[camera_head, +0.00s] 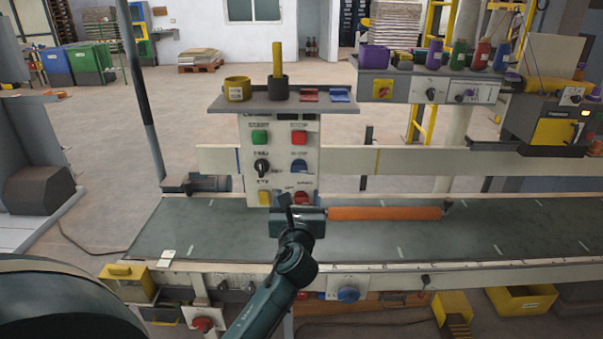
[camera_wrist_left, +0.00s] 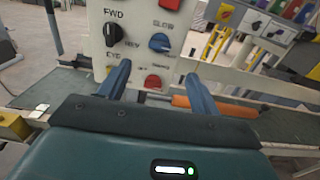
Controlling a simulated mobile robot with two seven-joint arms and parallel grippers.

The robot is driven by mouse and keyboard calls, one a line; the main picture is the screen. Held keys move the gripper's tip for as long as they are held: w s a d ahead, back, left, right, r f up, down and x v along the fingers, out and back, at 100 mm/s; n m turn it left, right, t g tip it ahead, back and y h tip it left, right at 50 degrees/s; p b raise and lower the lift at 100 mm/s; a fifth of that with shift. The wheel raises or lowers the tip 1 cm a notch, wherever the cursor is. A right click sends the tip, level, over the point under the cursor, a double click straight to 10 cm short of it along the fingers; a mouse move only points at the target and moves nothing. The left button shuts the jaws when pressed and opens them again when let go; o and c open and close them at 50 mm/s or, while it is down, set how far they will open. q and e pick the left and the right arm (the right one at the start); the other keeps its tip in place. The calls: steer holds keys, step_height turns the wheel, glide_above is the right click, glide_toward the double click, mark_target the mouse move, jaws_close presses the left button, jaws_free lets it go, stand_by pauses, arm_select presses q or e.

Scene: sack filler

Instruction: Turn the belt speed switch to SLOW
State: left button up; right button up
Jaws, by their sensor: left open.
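The control panel (camera_head: 278,150) stands upright behind the belt. The blue knob (camera_head: 299,165) is on its right side, below a red button; in the left wrist view the blue knob (camera_wrist_left: 160,43) has the word SLOW above it. Its pointer direction is too small to tell. A black knob (camera_wrist_left: 113,33) marked FWD and REV is to its left. My left gripper (camera_wrist_left: 158,70) is open and empty, its fingers pointing at the lower panel. The blue knob appears above and beyond the gap between the fingertips, apart from them. In the head view the left gripper (camera_head: 292,208) is in front of the panel's lower edge.
A red button (camera_head: 302,198) and a yellow button (camera_head: 264,198) sit low on the panel, near the fingers. A shelf (camera_head: 330,105) with cups juts out above. An orange roller (camera_head: 385,213) lies across the belt (camera_head: 200,225) to the right.

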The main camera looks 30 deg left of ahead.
mark_target(299, 170)
arm_select(q)
steer(key=x, duration=1)
steer(key=shift+x, duration=0.9)
steer(key=shift+d, duration=0.1)
steer(key=shift+c, duration=0.6)
steer(key=c, duration=0.9)
steer(key=shift+o, duration=0.2)
